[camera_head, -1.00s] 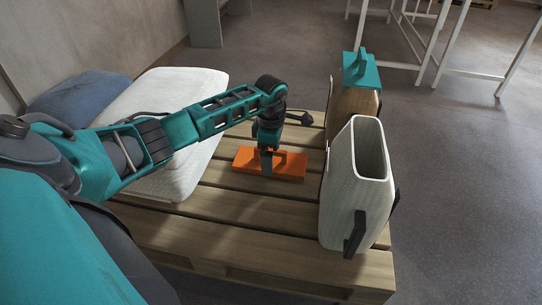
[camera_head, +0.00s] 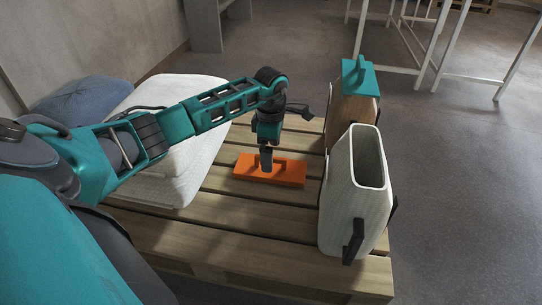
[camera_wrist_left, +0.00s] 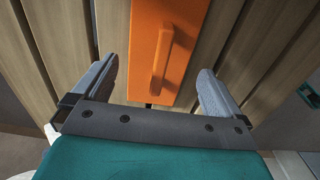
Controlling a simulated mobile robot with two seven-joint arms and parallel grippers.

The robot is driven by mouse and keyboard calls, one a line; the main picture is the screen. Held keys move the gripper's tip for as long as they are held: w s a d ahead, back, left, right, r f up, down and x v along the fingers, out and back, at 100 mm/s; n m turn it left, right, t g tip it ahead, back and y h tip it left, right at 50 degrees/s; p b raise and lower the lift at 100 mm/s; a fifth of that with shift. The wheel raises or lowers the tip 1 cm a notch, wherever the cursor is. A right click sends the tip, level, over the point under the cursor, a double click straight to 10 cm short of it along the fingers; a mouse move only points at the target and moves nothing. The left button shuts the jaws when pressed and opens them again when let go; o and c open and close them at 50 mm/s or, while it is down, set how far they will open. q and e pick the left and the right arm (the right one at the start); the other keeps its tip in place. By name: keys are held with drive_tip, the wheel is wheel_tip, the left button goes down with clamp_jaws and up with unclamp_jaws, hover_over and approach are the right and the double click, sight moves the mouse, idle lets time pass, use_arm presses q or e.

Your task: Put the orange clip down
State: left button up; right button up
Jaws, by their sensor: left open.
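The orange clip (camera_head: 285,174) lies flat on the slats of a wooden pallet (camera_head: 215,240), in the middle of the pallet's top. It also shows in the left wrist view (camera_wrist_left: 188,30), with a raised orange handle bar on its upper face. My left gripper (camera_head: 267,166) points down just above the clip's left part and hides a little of it. In the left wrist view my left gripper (camera_wrist_left: 155,82) is open, its two grey fingers apart with the near end of the clip between and beyond them. My right gripper is not in view.
A pale open-topped container (camera_head: 340,205) with black handles stands at the pallet's right edge. Behind it stands a brown container with a teal lid (camera_head: 358,77). White sacks (camera_head: 180,150) and a blue sack (camera_head: 85,98) lie at the left. White-legged frames (camera_head: 435,60) stand behind.

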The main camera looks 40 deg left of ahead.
use_arm(q)
wheel_tip(320, 180, up, 7)
drive_tip(key=shift+p, duration=0.8)
drive_tip(key=shift+r, duration=0.55)
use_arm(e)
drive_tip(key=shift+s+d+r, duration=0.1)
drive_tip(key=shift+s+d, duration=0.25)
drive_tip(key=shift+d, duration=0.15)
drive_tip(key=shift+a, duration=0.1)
